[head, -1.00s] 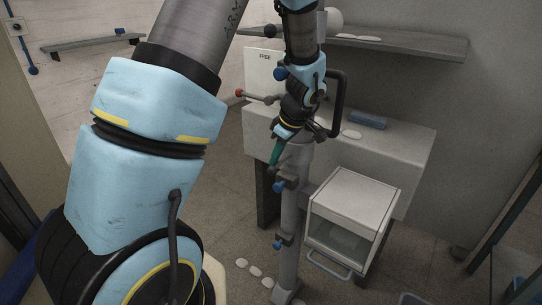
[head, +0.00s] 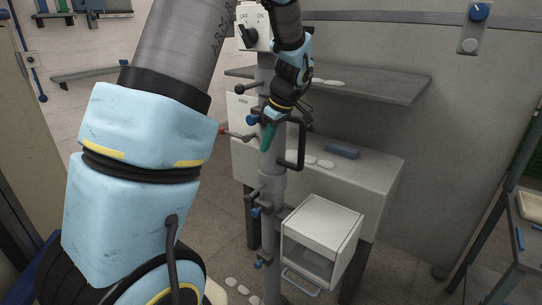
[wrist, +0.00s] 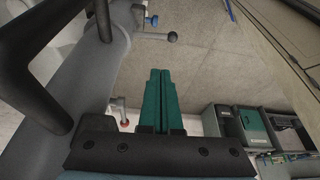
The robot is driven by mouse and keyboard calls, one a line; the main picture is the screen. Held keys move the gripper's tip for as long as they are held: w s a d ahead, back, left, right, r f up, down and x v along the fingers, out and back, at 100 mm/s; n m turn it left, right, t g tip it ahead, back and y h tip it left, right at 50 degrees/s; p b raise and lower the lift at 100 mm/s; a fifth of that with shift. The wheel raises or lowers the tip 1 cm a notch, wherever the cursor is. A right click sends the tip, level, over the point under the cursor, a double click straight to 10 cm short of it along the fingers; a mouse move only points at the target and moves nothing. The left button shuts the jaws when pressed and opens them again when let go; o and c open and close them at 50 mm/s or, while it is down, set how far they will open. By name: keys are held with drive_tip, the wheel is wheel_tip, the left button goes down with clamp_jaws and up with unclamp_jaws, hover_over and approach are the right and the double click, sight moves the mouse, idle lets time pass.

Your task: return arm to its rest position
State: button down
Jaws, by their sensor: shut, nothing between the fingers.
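My gripper (head: 268,135) shows in the head view at the upper middle, in front of the grey post and the white machine body. Its green fingers point downward and hold nothing. In the wrist view the two green fingers of my gripper (wrist: 160,100) lie side by side, closed together. My arm comes in from the left of the head view, bends at the top and hangs down to the gripper.
A grey post (head: 272,190) with blue knobs stands close behind my gripper, with a black handle (head: 299,145) just to its right. A grey shelf (head: 370,84) and a white machine body (head: 375,175) are behind. A white open-fronted box (head: 322,225) sits below. Floor shows lower right.

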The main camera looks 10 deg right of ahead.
drive_tip(key=s+a+f+m+g+h+b, duration=0.1)
drive_tip(key=s+a+f+m+h+b, duration=0.2)
drive_tip(key=s+a+m, duration=0.7)
drive_tip(key=s+a+f+b, duration=0.2)
drive_tip(key=s+a+f, duration=0.1)
drive_tip(key=s+a, duration=0.2)
drive_tip(key=shift+s+a+f+m, duration=0.2)
drive_tip(key=shift+s+f+m, duration=0.15)
drive_tip(key=shift+s, duration=0.8)
